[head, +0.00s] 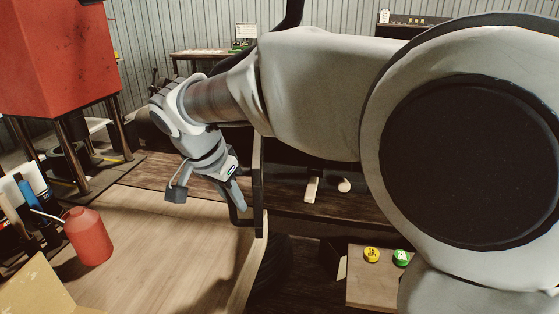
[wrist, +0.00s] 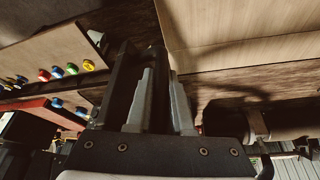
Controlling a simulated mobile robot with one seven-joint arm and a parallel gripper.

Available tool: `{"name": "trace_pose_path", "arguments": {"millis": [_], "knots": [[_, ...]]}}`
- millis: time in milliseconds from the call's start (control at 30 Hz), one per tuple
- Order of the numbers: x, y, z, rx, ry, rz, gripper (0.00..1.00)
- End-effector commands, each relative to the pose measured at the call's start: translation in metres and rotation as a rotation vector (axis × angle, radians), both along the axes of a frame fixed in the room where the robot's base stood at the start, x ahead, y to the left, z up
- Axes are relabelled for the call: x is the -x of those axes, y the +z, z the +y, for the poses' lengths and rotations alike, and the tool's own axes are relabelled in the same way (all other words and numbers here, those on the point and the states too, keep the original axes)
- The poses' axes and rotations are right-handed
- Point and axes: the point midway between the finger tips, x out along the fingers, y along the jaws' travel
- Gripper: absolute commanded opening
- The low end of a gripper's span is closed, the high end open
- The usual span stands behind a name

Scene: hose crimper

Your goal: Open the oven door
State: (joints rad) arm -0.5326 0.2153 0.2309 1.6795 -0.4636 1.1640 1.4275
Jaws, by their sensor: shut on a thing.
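My gripper (head: 236,200) is at a dark handle (head: 243,216) on the near side of a thin upright panel. The panel's edge (head: 258,170) faces me, and I take it to be the oven door, standing out from a dark interior to its right. In the wrist view my grey fingers (wrist: 163,90) are close together beside the dark handle bar (wrist: 122,85). My gripper is shut on the handle, though the contact itself is mostly hidden. My arm covers the upper part of the oven.
A wooden worktop (head: 150,225) lies left of the panel, with a red bottle (head: 88,237) on it. A red machine (head: 55,55) stands at the back left. A wooden panel with coloured buttons (head: 372,280) is at the lower right. Dark space lies below the panel.

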Motion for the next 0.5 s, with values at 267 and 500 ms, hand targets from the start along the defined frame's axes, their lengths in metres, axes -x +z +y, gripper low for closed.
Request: {"name": "trace_pose_path", "arguments": {"millis": [267,500], "knots": [[-0.005,0.002,0.049,0.004,-0.16,0.006,0.0],[-0.012,0.001,0.071,0.001,-0.244,0.005,0.0]]}}
